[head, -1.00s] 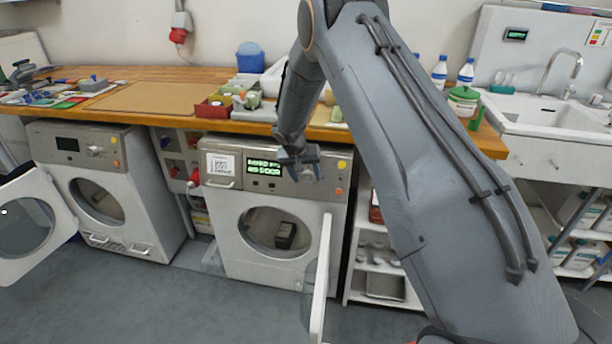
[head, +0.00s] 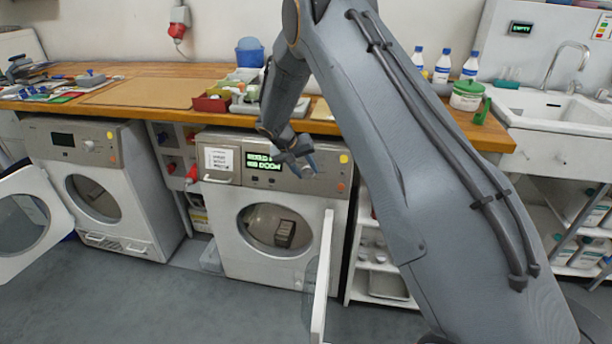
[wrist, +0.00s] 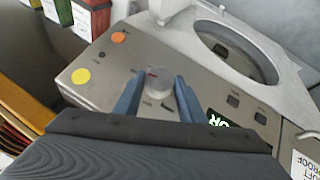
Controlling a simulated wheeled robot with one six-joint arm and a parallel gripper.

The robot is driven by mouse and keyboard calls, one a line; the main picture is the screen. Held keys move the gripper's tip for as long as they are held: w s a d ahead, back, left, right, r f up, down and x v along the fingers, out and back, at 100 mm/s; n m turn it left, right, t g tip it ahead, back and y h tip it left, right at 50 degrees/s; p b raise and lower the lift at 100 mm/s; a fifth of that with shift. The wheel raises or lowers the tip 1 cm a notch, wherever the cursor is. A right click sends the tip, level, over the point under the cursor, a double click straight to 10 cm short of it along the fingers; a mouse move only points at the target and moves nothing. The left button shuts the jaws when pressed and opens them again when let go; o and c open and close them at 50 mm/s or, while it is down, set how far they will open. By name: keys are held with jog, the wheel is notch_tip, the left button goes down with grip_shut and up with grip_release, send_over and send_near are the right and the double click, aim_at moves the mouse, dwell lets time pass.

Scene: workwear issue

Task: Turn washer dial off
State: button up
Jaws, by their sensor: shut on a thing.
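The washer (head: 222,228) stands under the wooden counter in the head view, its round door swung open toward the right. Its green text display (head: 262,161) is lit on the control panel. My gripper (head: 303,170) is at the panel, right of that display, and largely covers the dial there. In the wrist view the round grey dial (wrist: 158,82), with a small red mark, sits between the two blue fingers of my gripper (wrist: 157,88). The fingers are shut on the dial, one on each side. The panel's printed labels are too small to read.
The open washer door (head: 323,275) juts forward below my arm. A dark object (head: 284,233) is inside the drum. A second machine (head: 112,190) with its door open stands at left. A shelf unit (head: 378,255) and a sink (head: 555,108) are at right.

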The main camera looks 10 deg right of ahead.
jog(key=n+h+b, duration=0.1)
jog(key=h+b, duration=0.1)
jog(key=b, duration=0.1)
jog(key=n+h+b, duration=0.1)
jog(key=b, duration=0.1)
jog(key=shift+w+a+f+n+g+h, duration=0.15)
jog(key=shift+a+f+n+g+h, duration=0.15)
jog(key=shift+a+f, duration=0.1)
jog(key=n+h+b, duration=0.1)
jog(key=b, duration=0.1)
jog(key=n+h+b, duration=0.1)
jog(key=shift+a+f+h+b, duration=0.15)
jog(key=shift+f+h+b, duration=0.05)
jog(key=shift+h+b, duration=0.2)
jog(key=n+h+b, duration=0.2)
jog(key=shift+a+f+t+h, duration=0.1)
jog(key=shift+f+t+h, duration=0.1)
jog(key=shift+t+h, duration=0.15)
jog(key=shift+f+n+t+h+b, duration=0.1)
jog(key=shift+n+t+h+b, duration=0.8)
jog(key=shift+n, duration=0.7)
jog(key=o, duration=1)
jog(key=shift+o, duration=0.2)
jog(key=f+v, duration=0.1)
jog(key=v, duration=0.7)
jog(key=shift+r+b, duration=0.3)
jog(key=shift+r, duration=0.15)
